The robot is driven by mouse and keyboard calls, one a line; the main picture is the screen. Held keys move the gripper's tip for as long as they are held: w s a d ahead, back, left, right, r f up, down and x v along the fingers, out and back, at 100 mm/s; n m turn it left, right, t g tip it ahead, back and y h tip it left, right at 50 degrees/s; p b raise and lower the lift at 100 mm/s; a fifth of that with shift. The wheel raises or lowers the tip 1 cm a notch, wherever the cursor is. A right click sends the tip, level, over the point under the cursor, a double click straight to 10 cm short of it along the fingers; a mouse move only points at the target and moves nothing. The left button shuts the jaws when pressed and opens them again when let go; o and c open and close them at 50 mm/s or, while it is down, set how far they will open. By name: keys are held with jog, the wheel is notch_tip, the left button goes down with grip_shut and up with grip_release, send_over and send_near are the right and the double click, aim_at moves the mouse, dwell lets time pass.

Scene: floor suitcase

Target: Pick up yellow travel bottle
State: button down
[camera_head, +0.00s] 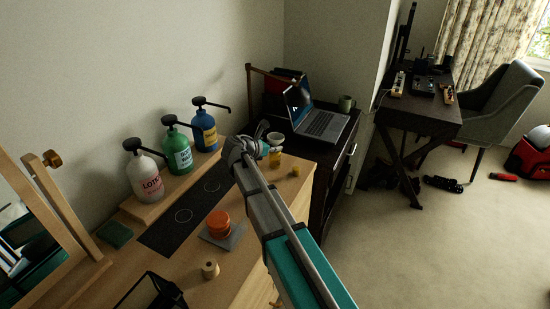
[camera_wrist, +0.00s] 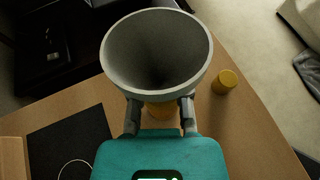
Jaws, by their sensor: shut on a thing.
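The yellow travel bottle (camera_head: 276,157) is at the far end of the wooden table, with a grey funnel (camera_head: 275,139) on top of it. In the wrist view the wide funnel (camera_wrist: 157,50) hides most of the bottle, and only a yellow strip (camera_wrist: 160,109) shows below its rim. My gripper (camera_head: 264,149) is at the bottle. In the wrist view my gripper's fingers (camera_wrist: 160,112) sit on both sides of the yellow strip, shut on the bottle. I cannot tell whether its base touches the table.
A small yellow cap (camera_head: 296,171) stands on the table right of the bottle. Pump bottles in white (camera_head: 146,178), green (camera_head: 179,153) and blue (camera_head: 205,133) stand on a wooden riser. An orange jar (camera_head: 218,223) is nearer. A dark desk with a laptop (camera_head: 318,123) stands beyond.

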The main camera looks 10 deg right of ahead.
jog(key=shift+r, duration=0.2)
notch_tip(320, 180, up, 2)
jog(key=p, duration=0.2)
jog(key=shift+r+p, duration=0.1)
jog(key=shift+p, duration=0.2)
jog(key=s+r+p, duration=1)
jog(key=s, duration=0.4)
jog(key=shift+d+r, duration=0.15)
